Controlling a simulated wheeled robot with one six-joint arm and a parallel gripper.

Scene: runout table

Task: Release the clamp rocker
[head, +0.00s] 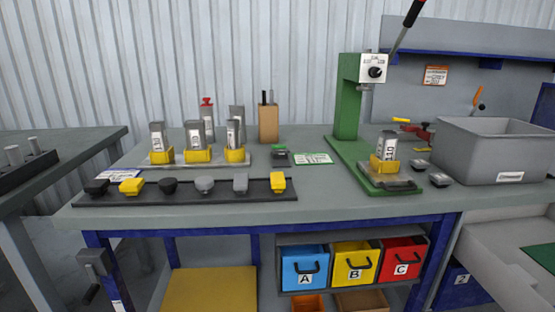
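I cannot make out with certainty which part is the clamp rocker. A green press (347,100) stands at the table's right, with a white plate and black knob (375,70) at its top and a black-handled lever (405,30) raised up to the right. On its base, a grey block labelled 10 (387,145) sits upright in a yellow holder (384,166). Behind it to the right is a red clamp-like part (417,131) with a yellow handle (401,120). Two small dark-based pieces (440,179) (419,164) lie right of the press base. My gripper is not in view.
A grey bin (495,150) stands at the right. Several grey blocks in yellow holders (197,155) stand on a plate at left. A black strip (150,194) with several coloured pieces lies along the front. The tabletop (320,200) is clear at front middle.

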